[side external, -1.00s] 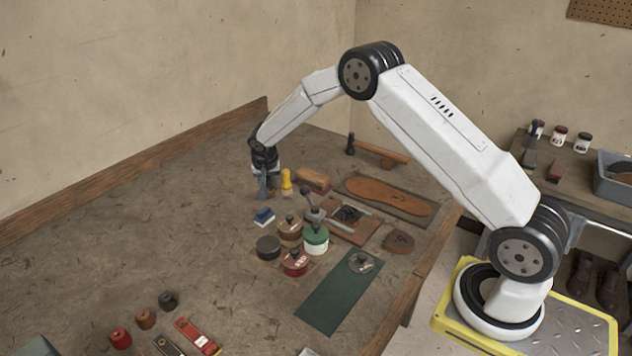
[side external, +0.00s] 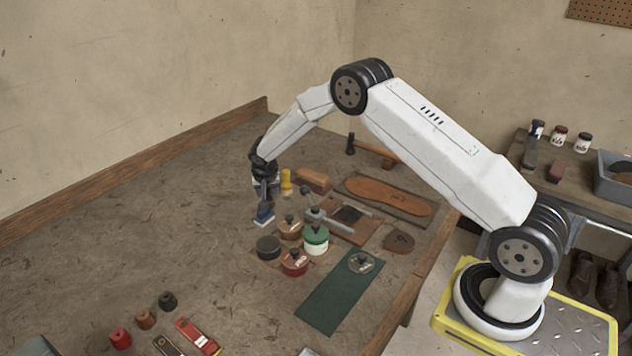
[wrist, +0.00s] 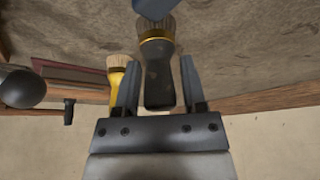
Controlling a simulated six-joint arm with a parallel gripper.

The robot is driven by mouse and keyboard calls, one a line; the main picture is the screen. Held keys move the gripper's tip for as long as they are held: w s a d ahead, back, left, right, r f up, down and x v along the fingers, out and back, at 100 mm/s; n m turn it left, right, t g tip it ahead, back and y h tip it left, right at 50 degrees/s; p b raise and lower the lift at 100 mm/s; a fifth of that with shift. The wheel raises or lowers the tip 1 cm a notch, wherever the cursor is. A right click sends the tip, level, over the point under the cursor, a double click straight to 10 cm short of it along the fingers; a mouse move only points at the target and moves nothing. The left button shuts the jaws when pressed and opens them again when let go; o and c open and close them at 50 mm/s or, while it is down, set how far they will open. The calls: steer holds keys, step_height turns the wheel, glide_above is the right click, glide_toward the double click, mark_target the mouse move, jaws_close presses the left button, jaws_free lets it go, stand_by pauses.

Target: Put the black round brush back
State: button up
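The black round brush (wrist: 159,72) has a dark handle, a brass band and dark bristles. It is upright with its bristles down, between the two fingers of my gripper (wrist: 158,65) in the wrist view. I cannot tell whether the bristles touch the block. My fingers mostly hide the brush in the side view.
A yellow-handled brush (side external: 286,180) stands just behind my gripper, with a brown block (side external: 313,180) beside it. Tins, including a black one (side external: 268,248) and a green-lidded one (side external: 316,238), stand close in front and right. The bench to the left is clear.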

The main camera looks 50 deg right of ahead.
steer(key=shift+o, duration=0.5)
steer(key=shift+r, duration=0.2)
steer(key=v, duration=1.2)
steer(key=shift+s, duration=0.1)
stand_by(0.3)
steer(key=s+a+n+y, duration=0.1)
steer(key=s+a+n, duration=0.3)
steer(key=s, duration=1)
steer(key=s+a+n+y, duration=0.2)
steer(key=s+a+n, duration=0.2)
steer(key=s, duration=1)
steer(key=shift+s+a+r+n+g, duration=0.15)
steer(key=shift+s+r+n+g, duration=0.15)
steer(key=shift+r+n, duration=0.15)
